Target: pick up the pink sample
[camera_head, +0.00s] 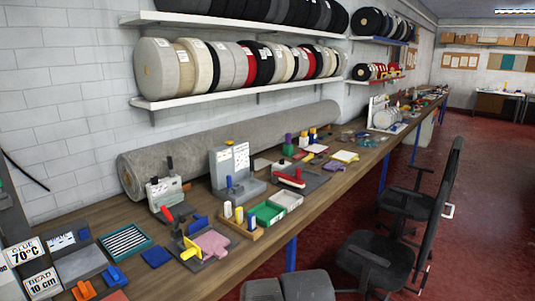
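The pink sample (212,243) is a small, flat, pink piece with an uneven outline. It lies in the front left part of the long wooden workbench (150,285), on or against a dark grey plate. A yellow upright piece (190,248) stands just to its left, close to it or touching. The top of the pink sample is uncovered. My gripper is not in view.
Behind the sample are blue and dark tools. A wooden holder with spools (240,222) and a green tray (266,213) stand to its right. A blue square (156,256) lies to its left. A long grey roll (230,145) lines the wall. Black chairs (375,262) stand in front.

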